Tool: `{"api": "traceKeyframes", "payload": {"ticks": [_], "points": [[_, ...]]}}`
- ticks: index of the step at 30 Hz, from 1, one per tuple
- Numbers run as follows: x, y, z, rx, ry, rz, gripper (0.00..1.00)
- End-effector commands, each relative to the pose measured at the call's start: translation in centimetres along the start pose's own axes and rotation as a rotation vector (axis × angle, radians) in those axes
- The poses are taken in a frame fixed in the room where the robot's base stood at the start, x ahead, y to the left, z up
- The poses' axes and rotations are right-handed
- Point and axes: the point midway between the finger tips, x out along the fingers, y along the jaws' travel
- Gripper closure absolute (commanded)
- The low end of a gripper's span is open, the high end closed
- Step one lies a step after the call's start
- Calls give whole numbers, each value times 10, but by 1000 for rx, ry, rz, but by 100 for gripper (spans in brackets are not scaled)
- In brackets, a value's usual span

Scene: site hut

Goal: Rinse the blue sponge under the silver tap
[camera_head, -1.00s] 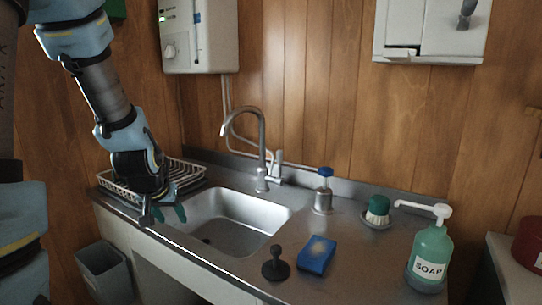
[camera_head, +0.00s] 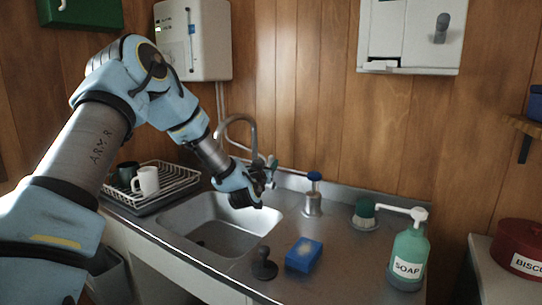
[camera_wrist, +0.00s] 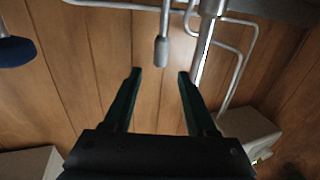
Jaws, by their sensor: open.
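The blue sponge (camera_head: 304,256), with a pale patch on top, lies on the metal counter right of the sink (camera_head: 205,211). The silver tap (camera_head: 240,119) rises behind the sink, its lower part hidden by my arm in the head view. My gripper (camera_head: 272,165) is open and empty at the tap, with green fingers. In the wrist view, a grey lever (camera_wrist: 162,50) appears between and beyond the fingertips (camera_wrist: 158,74). The tap's column (camera_wrist: 207,45) is just right of it. I cannot tell whether a finger touches the lever. No water is visible.
A black stopper (camera_head: 264,265) stands left of the sponge. A blue-topped dispenser (camera_head: 313,195), green brush (camera_head: 364,212) and soap bottle (camera_head: 408,258) stand on the counter. A dish rack (camera_head: 165,188) with mugs is left of the sink. A heater (camera_head: 195,40) hangs above.

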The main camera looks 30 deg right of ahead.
Motion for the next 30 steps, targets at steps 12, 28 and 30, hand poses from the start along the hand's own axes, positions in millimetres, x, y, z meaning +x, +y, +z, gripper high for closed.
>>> {"api": "traceKeyframes", "payload": {"ticks": [12, 28, 30], "points": [[62, 0, -1, -1, -1, 0, 43], [68, 0, 0, 0, -2, 1, 57], [68, 0, 0, 0, -2, 1, 65]]}}
